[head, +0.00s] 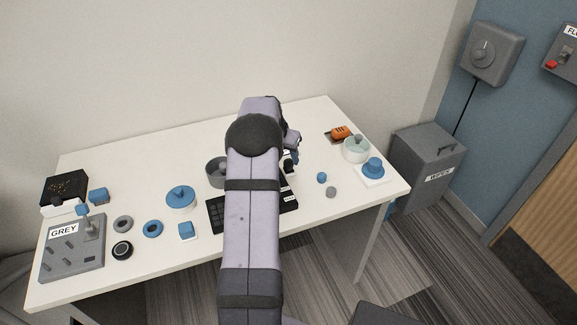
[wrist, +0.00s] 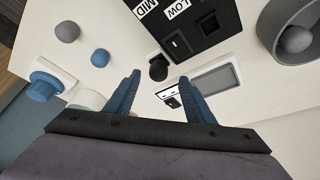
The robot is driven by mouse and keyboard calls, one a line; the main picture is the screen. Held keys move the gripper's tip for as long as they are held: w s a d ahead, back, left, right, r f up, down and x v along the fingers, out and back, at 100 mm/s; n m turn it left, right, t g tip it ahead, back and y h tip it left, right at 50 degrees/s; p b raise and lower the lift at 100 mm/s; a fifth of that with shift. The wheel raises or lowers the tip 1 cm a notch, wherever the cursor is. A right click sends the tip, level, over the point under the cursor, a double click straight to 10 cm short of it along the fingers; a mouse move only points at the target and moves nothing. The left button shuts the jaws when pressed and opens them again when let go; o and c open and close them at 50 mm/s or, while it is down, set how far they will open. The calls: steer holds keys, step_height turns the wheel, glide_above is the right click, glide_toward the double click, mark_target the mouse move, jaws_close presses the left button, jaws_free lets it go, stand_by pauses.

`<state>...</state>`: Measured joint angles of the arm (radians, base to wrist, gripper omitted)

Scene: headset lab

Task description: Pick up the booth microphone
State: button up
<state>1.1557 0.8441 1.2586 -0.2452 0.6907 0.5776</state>
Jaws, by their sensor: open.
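A small black round-headed object (wrist: 158,68), which looks like the booth microphone, stands by the edge of a black panel labelled LOW and MID (wrist: 195,22). In the head view it shows as a dark spot (head: 288,167) just below my gripper (head: 294,156). In the wrist view my gripper (wrist: 160,76) is open, its two blue fingers apart and empty. The black head appears just beyond and between the fingertips; I cannot tell the height gap. Its lower part is hidden. My arm covers much of the panel in the head view.
A grey rectangular piece (wrist: 212,80) lies close to the right finger. A grey ball (wrist: 67,31) and a blue ball (wrist: 99,57) lie to the left. A grey pot (head: 216,172) stands left of my arm. An orange item (head: 340,132) and a pale pot (head: 356,150) are at right.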

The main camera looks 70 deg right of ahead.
mark_target(288, 160)
steer(key=shift+d+p+x, duration=0.25)
steer(key=shift+p+x, duration=0.75)
steer(key=shift+x, duration=0.8)
steer(key=shift+s+d+f, duration=0.1)
steer(key=shift+d+f, duration=0.2)
steer(key=shift+f, duration=0.3)
steer(key=shift+c, duration=0.3)
steer(key=c, duration=1.1)
